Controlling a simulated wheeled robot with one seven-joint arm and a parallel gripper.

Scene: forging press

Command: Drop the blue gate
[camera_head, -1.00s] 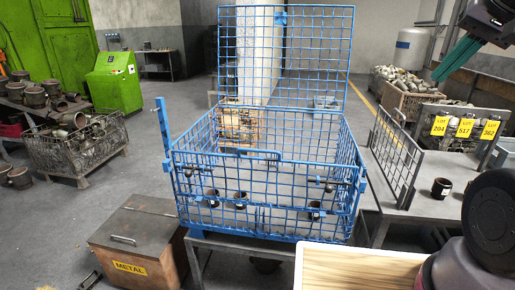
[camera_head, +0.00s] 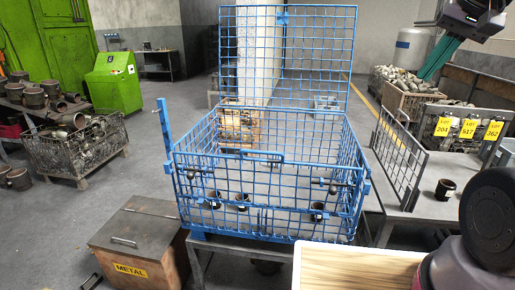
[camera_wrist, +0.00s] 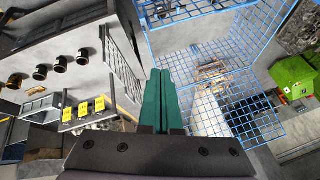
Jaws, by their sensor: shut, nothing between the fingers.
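A blue wire-mesh crate (camera_head: 262,165) stands on a low metal stand. Its front mesh gate (camera_head: 262,195) is upright, with latch-like fittings near both upper sides. A tall blue mesh panel (camera_head: 288,50) stands upright at the back of the crate. Several dark cups show through the front mesh. My gripper (camera_head: 424,78), with green fingers, is at the upper right, apart from the crate. In the wrist view my gripper (camera_wrist: 160,72) is shut and empty, and blue mesh (camera_wrist: 195,30) shows to its right.
A grey table (camera_head: 425,205) with an upright grey mesh panel (camera_head: 394,158) and a dark cup (camera_head: 445,190) is right of the crate. A brown metal box (camera_head: 138,240) stands front left. A wooden-topped surface (camera_head: 350,268) is in front. Floor at left is partly clear.

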